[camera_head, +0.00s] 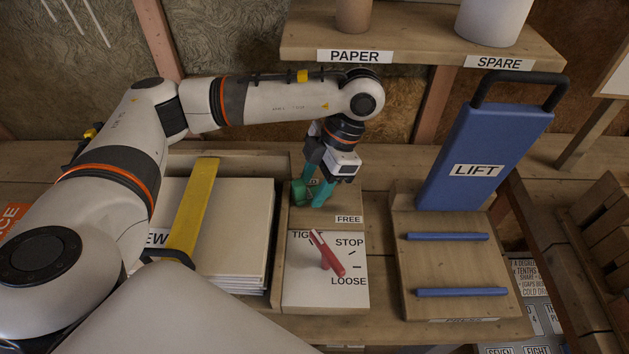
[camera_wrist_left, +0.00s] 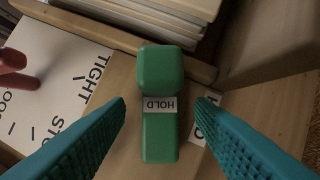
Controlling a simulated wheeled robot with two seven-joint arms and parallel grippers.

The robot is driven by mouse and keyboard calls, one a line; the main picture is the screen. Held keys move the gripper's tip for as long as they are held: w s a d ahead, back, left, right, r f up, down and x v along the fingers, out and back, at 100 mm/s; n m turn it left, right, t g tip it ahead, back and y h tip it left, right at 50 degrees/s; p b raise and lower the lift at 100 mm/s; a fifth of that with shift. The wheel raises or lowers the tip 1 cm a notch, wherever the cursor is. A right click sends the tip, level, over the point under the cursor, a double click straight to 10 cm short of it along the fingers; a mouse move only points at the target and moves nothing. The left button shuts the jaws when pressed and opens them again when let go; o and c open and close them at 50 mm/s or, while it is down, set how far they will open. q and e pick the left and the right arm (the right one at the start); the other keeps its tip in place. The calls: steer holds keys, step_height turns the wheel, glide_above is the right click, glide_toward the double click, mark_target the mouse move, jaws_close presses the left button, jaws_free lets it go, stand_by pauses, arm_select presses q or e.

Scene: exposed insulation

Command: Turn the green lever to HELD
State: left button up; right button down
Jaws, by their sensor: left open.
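In the head view the green lever (camera_head: 299,194) is partly hidden behind my left fingers. My left gripper (camera_head: 314,194) points down at it with teal fingers. In the left wrist view the open fingers (camera_wrist_left: 161,110) lie on either side of the lever, with visible gaps to it. A second label (camera_wrist_left: 205,118) beside the lever is partly covered by a finger. A FREE label (camera_head: 349,219) lies on the board in front. My right gripper is not in view.
A red handle (camera_head: 327,255) sits on a white TIGHT/STOP/LOOSE plate (camera_head: 300,290) in front of the lever. A paper stack (camera_head: 240,235) under a yellow bar (camera_head: 195,205) stands left. A blue LIFT panel (camera_head: 485,150) stands right. A shelf (camera_head: 410,45) overhangs behind.

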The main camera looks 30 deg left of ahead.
arm_select(q)
steer(key=shift+f, duration=0.25)
steer(key=c, duration=1)
steer(key=shift+w+a+m+t+y, duration=0.1)
steer(key=shift+m+t+y, duration=0.15)
steer(key=shift+m, duration=0.5)
steer(key=shift+w+a+m+t+y, duration=0.15)
steer(key=shift+m+t, duration=0.1)
steer(key=shift+m, duration=0.5)
steer(key=o, duration=1)
